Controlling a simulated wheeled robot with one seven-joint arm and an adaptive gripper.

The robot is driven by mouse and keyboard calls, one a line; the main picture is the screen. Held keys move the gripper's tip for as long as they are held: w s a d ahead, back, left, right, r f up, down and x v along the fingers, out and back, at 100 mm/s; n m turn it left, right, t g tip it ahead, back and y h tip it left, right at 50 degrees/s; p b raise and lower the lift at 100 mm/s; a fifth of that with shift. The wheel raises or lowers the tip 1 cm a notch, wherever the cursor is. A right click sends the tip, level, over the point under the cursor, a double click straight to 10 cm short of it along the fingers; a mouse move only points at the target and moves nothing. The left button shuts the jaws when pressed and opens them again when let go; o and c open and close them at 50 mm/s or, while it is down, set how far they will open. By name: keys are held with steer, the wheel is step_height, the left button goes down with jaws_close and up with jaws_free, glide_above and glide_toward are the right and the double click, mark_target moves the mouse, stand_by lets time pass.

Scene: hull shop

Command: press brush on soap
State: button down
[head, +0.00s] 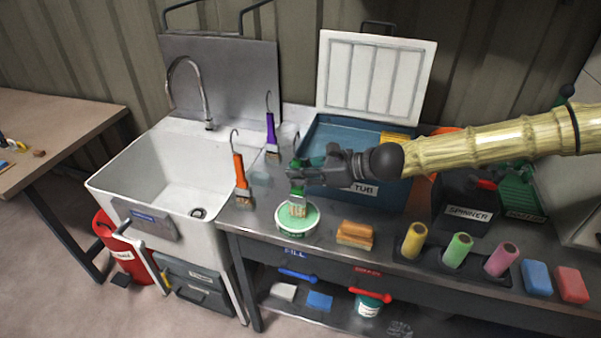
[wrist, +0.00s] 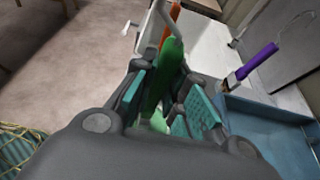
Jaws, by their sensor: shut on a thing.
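My gripper (head: 300,172) is shut on a green-handled brush (head: 297,193) and holds it upright with its tan bristles down. The bristles show over the round soap dish (head: 284,226), which has a pale rim and green contents. They appear at the soap's surface, but I cannot tell whether they touch or press it. In the wrist view the green brush handle (wrist: 164,77) stands between the teal finger pads. The bristles are hidden there, and only a pale green patch shows below the handle.
An orange brush (head: 239,172) and a purple brush (head: 271,135) stand left of the soap. A wooden block brush (head: 355,233) lies to its right. Behind is a blue tub (head: 330,135); a white sink (head: 130,180) is left. Several rollers and sponges line the right front.

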mark_target(300, 160)
steer(key=shift+r+p, duration=2.4)
steer(key=shift+r, duration=1)
